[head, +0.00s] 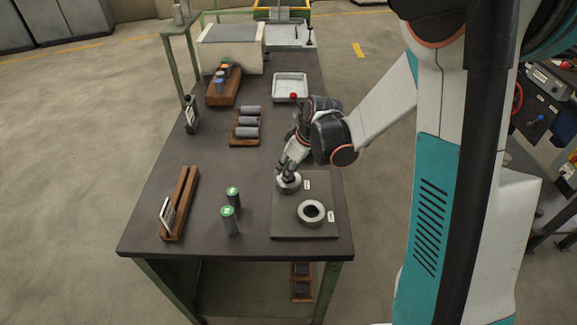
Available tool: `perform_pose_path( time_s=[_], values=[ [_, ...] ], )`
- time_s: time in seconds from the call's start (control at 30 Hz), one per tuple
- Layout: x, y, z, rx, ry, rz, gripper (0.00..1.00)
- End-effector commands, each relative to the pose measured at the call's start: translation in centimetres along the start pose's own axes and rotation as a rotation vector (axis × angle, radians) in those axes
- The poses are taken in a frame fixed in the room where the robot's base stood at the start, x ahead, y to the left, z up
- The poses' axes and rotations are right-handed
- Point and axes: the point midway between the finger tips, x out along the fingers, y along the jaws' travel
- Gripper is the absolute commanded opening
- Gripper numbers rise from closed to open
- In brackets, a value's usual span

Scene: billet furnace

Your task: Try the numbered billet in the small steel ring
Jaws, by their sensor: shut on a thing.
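The small steel ring (288,184) lies on the dark plate (290,228) at the front right of the bench, at the plate's far left corner. My gripper (284,168) points down right over this ring. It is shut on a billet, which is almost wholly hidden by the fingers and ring. I cannot tell how deep the billet sits or read its number. A larger steel ring (311,212) lies nearer on the same plate, its hole empty. White tags stand beside both rings. Two grey billets with green tops (230,220) stand upright left of the plate.
A wooden rack (180,204) with a white card lies at the left. Farther back are a rack of grey cylinders (246,128), a wooden block with coloured-top billets (223,88), a dark bottle (191,115) and a pale tray (290,86). The bench's middle is clear.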

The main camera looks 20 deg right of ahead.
Motion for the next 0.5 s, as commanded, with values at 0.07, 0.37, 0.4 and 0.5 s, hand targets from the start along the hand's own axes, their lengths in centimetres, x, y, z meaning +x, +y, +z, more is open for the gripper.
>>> perform_pose_path(
  time_s=[0.07, 0.37, 0.4, 0.5],
  values=[
    [-0.01, 0.0, -0.02, 0.0, 0.0, 0.0, 0.0],
    [0.31, 0.0, 0.11, 0.0, 0.001, 0.0, 0.0],
    [0.36, 0.0, 0.13, 0.0, 0.0, 0.0, 0.0],
    [0.47, 0.0, 0.18, 0.0, 0.0, 0.0, 0.0]
  ],
)
